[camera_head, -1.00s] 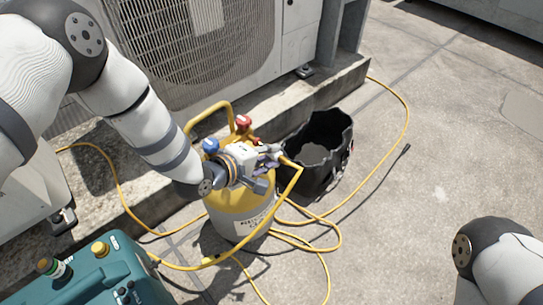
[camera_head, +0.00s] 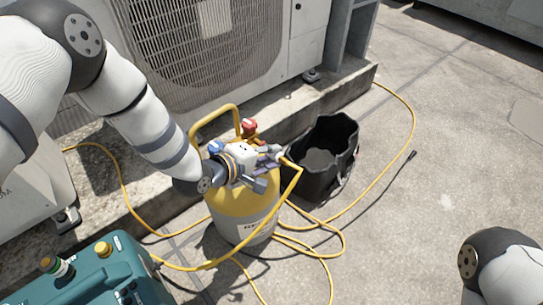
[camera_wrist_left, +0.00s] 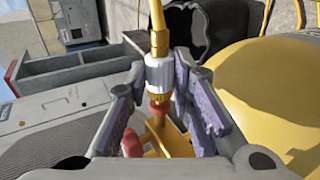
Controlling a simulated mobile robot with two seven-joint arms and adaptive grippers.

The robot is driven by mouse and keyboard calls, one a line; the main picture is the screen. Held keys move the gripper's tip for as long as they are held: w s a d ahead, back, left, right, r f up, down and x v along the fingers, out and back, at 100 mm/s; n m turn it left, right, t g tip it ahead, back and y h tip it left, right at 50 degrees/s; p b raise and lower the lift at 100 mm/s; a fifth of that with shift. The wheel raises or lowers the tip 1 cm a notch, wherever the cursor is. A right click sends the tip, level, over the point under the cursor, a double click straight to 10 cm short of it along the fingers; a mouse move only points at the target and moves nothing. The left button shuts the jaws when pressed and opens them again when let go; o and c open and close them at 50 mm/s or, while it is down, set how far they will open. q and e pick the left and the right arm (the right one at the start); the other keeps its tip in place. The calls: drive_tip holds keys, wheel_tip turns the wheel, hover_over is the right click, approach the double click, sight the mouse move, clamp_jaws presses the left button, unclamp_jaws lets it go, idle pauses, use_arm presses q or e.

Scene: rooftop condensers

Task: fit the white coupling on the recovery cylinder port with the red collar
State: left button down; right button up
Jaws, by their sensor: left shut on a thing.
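The yellow recovery cylinder (camera_head: 238,205) stands upright on the floor, with a red valve knob (camera_head: 249,125) and a blue one (camera_head: 217,147) on top. My left gripper (camera_head: 270,163) is above the cylinder's top, shut on the white coupling (camera_wrist_left: 160,74) at the end of the yellow hose (camera_head: 296,181). In the left wrist view the coupling sits between the purple finger pads, with a brass end and a red ring (camera_wrist_left: 158,107) just beyond it. The ring looks in line with the coupling; I cannot tell whether they touch. The gripper hides much of the ports. My right gripper is out of view.
A black open bucket (camera_head: 327,158) stands close behind the cylinder to the right. A teal machine (camera_head: 85,275) is at the lower left. A condenser (camera_head: 215,40) stands on a concrete ledge behind. Yellow hose loops lie around the cylinder; the floor to the right is mostly clear.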

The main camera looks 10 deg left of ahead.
use_arm(q)
drive_tip(key=shift+w+a, duration=0.35)
drive_tip(key=shift+a, duration=0.2)
idle(1.1)
drive_tip(key=c, duration=1.3)
unclamp_jaws()
drive_tip(key=shift+s, duration=0.1)
drive_tip(key=s+d, duration=0.1)
drive_tip(key=d, duration=0.1)
drive_tip(key=s+d+p, duration=0.1)
drive_tip(key=d, duration=0.1)
drive_tip(key=s+d+p, duration=0.1)
drive_tip(key=s+d, duration=0.1)
drive_tip(key=shift+d, duration=0.2)
drive_tip(key=shift+w, duration=0.1)
